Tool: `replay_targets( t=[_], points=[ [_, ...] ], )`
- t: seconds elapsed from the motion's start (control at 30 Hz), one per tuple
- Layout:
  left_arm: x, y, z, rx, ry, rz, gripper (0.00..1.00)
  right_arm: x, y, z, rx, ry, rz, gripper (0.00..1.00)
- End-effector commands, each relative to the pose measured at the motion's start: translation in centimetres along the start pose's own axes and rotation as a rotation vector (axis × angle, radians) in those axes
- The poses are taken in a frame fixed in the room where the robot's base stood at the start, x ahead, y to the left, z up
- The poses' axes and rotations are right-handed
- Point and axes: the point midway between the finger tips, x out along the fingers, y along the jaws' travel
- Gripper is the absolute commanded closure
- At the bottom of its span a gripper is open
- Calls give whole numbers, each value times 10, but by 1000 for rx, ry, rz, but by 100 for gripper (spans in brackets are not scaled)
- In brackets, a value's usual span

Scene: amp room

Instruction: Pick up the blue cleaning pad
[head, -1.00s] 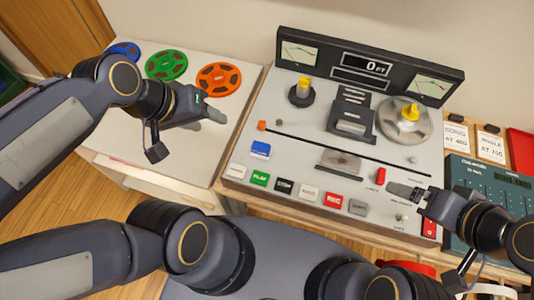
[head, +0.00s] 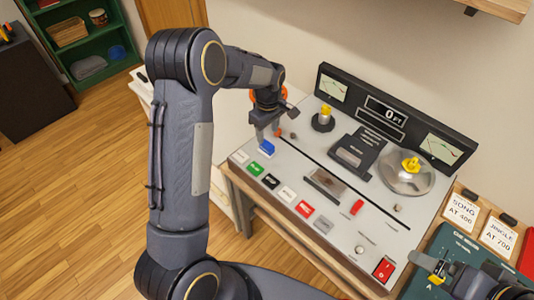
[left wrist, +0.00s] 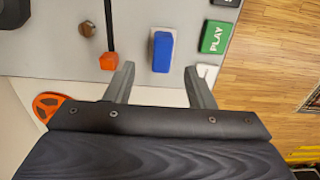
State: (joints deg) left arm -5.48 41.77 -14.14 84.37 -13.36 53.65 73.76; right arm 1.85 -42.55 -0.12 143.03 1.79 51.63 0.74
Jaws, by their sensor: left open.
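The blue cleaning pad (head: 266,148) is a small blue block at the left end of the tape machine's light panel, near the green PLAY button. My left gripper (head: 268,131) is close over it, pointing down. In the left wrist view the pad (left wrist: 162,52) shows upright between and just beyond the two parted fingertips (left wrist: 159,70), with nothing held. Whether the fingers touch it cannot be told. My right gripper (head: 437,270) is at the lower right edge, over the green device, partly cut off; its jaws are unclear.
The tape machine (head: 236,158) has a row of buttons along its front, beside the PLAY button (head: 255,168). An orange-tipped lever (left wrist: 109,60) and a brown knob (left wrist: 87,30) stand near the pad. The orange reel (left wrist: 50,106) lies on the side table. Floor is clear at left.

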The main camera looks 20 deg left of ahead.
Motion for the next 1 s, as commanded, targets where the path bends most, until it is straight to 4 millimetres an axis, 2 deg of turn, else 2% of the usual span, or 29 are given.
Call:
replay_targets(
  t=[0.43, 0.57, 0.77, 1.0],
  points=[
    [58, -5, 1, 2, -3, -4, 51, -16, -7, -8, 0, 0, 0, 5],
    [67, -4, 1, 3, -2, -1, 51, -17, -8, -8, 0, 0, 0, 5],
    [67, -4, 1, 3, -2, 0, 51, -16, -8, -8, 0, 0, 0, 5],
    [67, -4, 1, 3, -2, 0, 82, -16, -8, -8, 0, 0, 0, 5]
  ],
)
